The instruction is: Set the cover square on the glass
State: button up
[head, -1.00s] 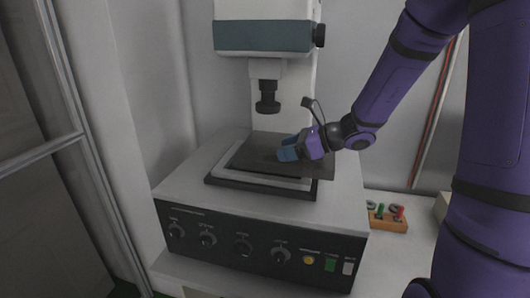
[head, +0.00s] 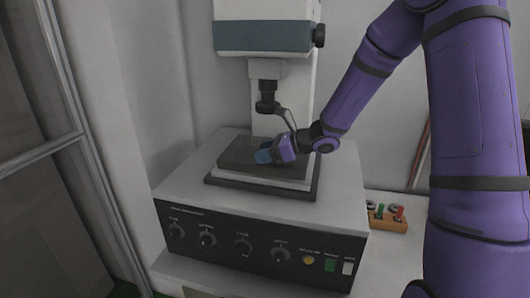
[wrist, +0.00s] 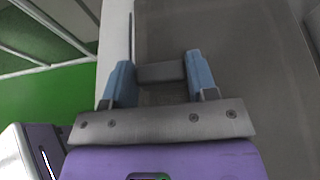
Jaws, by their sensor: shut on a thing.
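The cover (head: 236,153) is a flat dark grey plate with a small bar handle (wrist: 161,72) on top. My gripper (head: 264,157) is shut on that handle, one blue finger at each end of it in the wrist view (wrist: 160,78). The cover lies over the bed of the machine, its edges roughly in line with the black frame (head: 232,184). A pale strip of the bed shows along the cover's front edge. The glass is hidden beneath the cover. I cannot tell whether the cover touches it or is slightly above.
The machine's head and dark nozzle (head: 267,98) hang just behind my gripper. The knob panel (head: 243,245) faces front. An orange block with coloured pieces (head: 388,222) stands at the right. A wall and a door frame (head: 60,75) are at the left.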

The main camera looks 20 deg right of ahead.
jog(key=shift+f, duration=0.1)
jog(key=o, duration=1.1)
